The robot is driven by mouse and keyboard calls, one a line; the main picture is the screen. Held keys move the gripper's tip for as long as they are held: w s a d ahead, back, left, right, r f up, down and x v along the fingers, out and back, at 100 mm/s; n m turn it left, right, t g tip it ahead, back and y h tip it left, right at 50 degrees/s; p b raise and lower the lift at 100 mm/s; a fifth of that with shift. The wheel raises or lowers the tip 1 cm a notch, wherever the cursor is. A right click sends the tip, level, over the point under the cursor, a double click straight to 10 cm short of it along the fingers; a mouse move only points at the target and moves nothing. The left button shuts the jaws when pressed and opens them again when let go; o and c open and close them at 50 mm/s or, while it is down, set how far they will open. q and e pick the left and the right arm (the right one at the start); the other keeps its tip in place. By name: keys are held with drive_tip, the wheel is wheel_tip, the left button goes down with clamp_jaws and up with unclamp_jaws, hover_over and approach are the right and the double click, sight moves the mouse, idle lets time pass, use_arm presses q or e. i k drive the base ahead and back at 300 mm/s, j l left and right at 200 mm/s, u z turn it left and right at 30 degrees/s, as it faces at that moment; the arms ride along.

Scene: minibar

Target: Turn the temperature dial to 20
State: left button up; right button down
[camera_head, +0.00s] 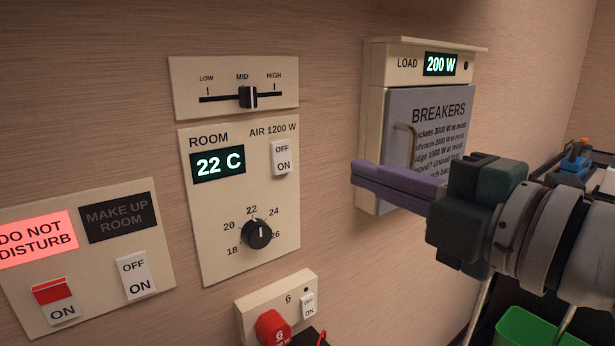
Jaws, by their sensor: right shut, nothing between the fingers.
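The temperature dial (257,234) is a round black knob on the cream room panel (220,265). Marks 18, 20, 22, 24 and 26 are printed around it. Its white pointer line points upward, near the 22 mark. The display (217,164) above it reads 22 C. My right gripper (354,176) has purple fingers that are shut and empty. It comes in from the right, in front of the breaker box, with its tips to the right of and higher than the dial in the picture, apart from it. My left gripper is not in view.
The breaker box (376,100) with its grey door and handle is behind my right gripper. A fan slider (248,97) sits above the room panel. A switch panel (90,285) is lower left. A red plug (272,328) is in the socket below. A green bin (525,328) stands lower right.

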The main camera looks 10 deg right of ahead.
sight(256, 233)
drive_tip(key=k+l, duration=0.3)
drive_tip(key=k, duration=0.15)
drive_tip(key=k+l, duration=0.25)
drive_tip(key=k, duration=0.2)
